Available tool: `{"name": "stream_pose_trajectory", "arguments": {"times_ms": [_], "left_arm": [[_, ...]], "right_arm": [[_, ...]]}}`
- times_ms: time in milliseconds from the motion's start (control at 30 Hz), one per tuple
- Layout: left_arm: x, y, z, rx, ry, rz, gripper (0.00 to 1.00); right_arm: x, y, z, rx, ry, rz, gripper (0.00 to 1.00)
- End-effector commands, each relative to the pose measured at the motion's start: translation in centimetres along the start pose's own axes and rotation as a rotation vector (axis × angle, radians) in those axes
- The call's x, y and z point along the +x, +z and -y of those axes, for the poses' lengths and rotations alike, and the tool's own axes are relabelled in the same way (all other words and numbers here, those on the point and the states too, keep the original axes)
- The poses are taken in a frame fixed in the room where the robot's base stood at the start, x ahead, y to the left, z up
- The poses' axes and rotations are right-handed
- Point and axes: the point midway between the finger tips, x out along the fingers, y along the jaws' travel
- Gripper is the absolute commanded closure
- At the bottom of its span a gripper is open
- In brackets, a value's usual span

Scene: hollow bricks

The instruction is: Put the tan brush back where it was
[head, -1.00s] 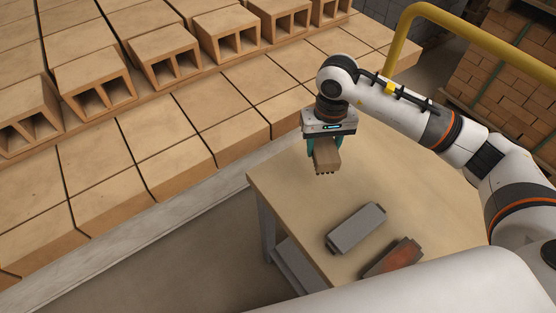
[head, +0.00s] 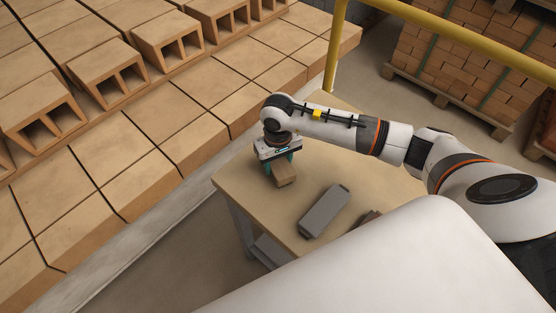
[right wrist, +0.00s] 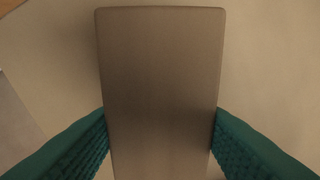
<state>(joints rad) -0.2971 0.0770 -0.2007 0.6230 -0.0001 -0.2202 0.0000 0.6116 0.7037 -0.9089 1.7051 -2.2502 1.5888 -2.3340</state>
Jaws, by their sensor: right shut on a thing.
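The tan brush (head: 284,175) is a small block between the fingers of my right gripper (head: 278,164). It is over the left part of the table (head: 236,190). In the right wrist view the brush (right wrist: 160,80) fills the middle, with a teal finger against each side. Its bristles are hidden now. It is low over the tabletop, and I cannot tell whether it touches. My left gripper is not in view.
A grey block-like tool (head: 325,210) lies on the table to the right of the brush. A dark object (head: 370,215) beside it is mostly hidden by my white body. Hollow bricks (head: 122,72) stand on the tiled deck at left. A yellow rail (head: 440,35) runs behind my arm.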

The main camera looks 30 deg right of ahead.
Motion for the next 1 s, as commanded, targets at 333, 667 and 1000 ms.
{"name": "stream_pose_trajectory", "arguments": {"times_ms": [333, 667, 1000], "left_arm": [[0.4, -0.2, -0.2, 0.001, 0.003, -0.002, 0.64], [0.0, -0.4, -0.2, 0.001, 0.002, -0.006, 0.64], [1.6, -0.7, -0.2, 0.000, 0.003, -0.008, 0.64]], "right_arm": [[0.2, 0.0, 0.0, 0.001, 0.000, 0.000, 0.29], [-0.1, 0.0, 0.0, 0.001, 0.000, 0.000, 0.29], [-5.7, 0.2, 0.1, 0.000, -0.001, 0.008, 0.29]]}}
